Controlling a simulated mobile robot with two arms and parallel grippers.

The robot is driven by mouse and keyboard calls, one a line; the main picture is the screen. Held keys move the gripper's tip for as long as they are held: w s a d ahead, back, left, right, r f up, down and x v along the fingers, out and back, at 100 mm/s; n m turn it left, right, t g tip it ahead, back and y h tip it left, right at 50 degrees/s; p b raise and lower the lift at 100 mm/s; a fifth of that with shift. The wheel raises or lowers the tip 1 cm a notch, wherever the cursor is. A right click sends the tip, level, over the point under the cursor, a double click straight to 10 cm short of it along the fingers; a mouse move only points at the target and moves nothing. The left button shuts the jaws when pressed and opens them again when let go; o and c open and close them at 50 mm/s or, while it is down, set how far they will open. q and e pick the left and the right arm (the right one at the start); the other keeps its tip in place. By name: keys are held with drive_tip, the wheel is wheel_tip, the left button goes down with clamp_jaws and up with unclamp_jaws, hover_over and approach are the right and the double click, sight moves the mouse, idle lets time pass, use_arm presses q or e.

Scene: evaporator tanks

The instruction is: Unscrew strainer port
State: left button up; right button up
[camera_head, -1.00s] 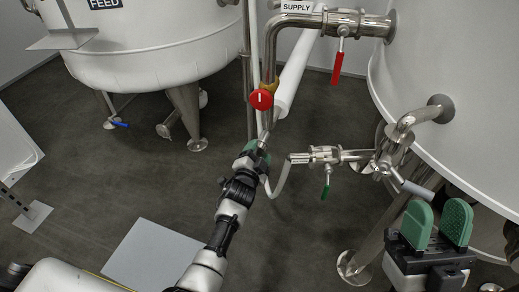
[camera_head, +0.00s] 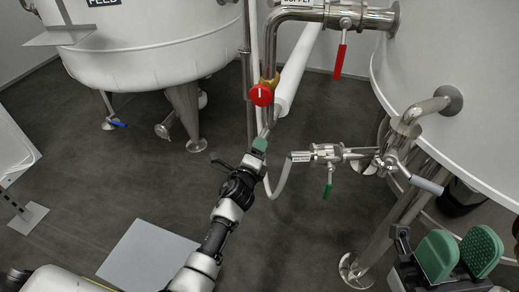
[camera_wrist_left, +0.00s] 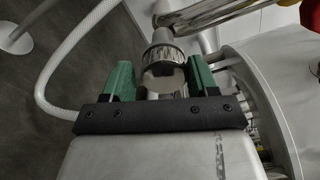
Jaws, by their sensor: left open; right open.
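The strainer port shows in the left wrist view as a metal cylinder with a ridged collar and round end cap (camera_wrist_left: 162,72). It sits at the lower end of the steel pipe. My left gripper (camera_wrist_left: 160,82) is open, with one green finger on each side of the cap. In the head view, my left gripper (camera_head: 259,145) is at the pipe's lower end and hides most of the port. Whether the fingers touch the cap I cannot tell. My right gripper (camera_head: 459,252) is open and empty at the lower right, away from the port.
A red round knob (camera_head: 261,95) is on the pipe just above the port. A white hose (camera_head: 281,180) curves beside my left gripper. A green-handled valve (camera_head: 328,187) and a red-handled valve (camera_head: 340,58) are to the right. White tanks (camera_head: 160,50) stand behind.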

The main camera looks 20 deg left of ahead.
use_arm(q)
drive_tip(key=m, duration=1.1)
drive_tip(key=shift+a+r+p, duration=0.1)
drive_tip(key=shift+r+p, duration=0.1)
drive_tip(key=shift+p, duration=0.15)
drive_tip(key=c, duration=0.9)
drive_tip(key=shift+f+n+b, duration=0.15)
drive_tip(key=shift+n+b, duration=0.15)
drive_tip(key=shift+n, duration=0.1)
clamp_jaws()
drive_tip(key=n, duration=0.4)
drive_tip(key=shift+a+b, duration=0.15)
drive_tip(key=shift+b, duration=0.15)
drive_tip(key=shift+n, duration=0.3)
